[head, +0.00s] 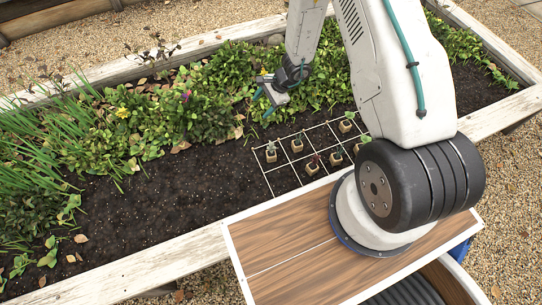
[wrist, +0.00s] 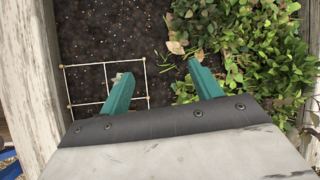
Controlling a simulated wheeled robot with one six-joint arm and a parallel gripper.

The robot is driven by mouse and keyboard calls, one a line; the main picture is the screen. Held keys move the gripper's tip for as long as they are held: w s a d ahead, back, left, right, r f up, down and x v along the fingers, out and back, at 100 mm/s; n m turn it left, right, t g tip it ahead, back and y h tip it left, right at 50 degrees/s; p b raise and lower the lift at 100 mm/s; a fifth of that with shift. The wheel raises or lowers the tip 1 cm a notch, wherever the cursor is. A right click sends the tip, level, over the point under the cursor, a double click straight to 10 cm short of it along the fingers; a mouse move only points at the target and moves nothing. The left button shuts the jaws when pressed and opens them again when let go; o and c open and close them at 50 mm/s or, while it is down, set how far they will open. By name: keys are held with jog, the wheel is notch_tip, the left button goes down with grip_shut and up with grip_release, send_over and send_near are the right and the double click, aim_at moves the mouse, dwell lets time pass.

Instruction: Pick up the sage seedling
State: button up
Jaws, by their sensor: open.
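Several small seedlings in tan pots stand in a white grid frame (head: 262,172) on the soil in the head view. A pot with a grey-green plant (head: 270,153) is at the grid's left; I cannot tell surely which is the sage seedling. Another pot (head: 313,166) holds a dark reddish plant. My gripper (head: 263,102) is open and empty, above the leafy plants behind the grid, apart from the pots. In the wrist view its teal fingers (wrist: 158,72) are spread; the left one overlaps the grid, and a small pale bit shows at its tip.
The raised bed's pale wooden rim (head: 130,268) runs along the front. Dense leafy plants (head: 110,125) fill the back and left. Bare soil (head: 165,200) lies left of the grid. Gravel (head: 205,285) surrounds the bed.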

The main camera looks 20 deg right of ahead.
aim_at(272, 153)
jog(key=s+d+f+m, duration=0.1)
jog(key=s+f, duration=0.2)
jog(key=f, duration=0.3)
jog(key=s+d+f+m+g+h, duration=0.1)
jog(key=s+f+m, duration=0.15)
jog(key=f, duration=0.45)
jog(key=s+d+f+m, duration=0.1)
jog(key=s+f, duration=0.2)
jog(key=f, duration=0.3)
jog(key=x, duration=0.7)
jog(key=shift+w+f, duration=0.1)
jog(key=shift+f, duration=0.15)
jog(key=c, duration=1.1)
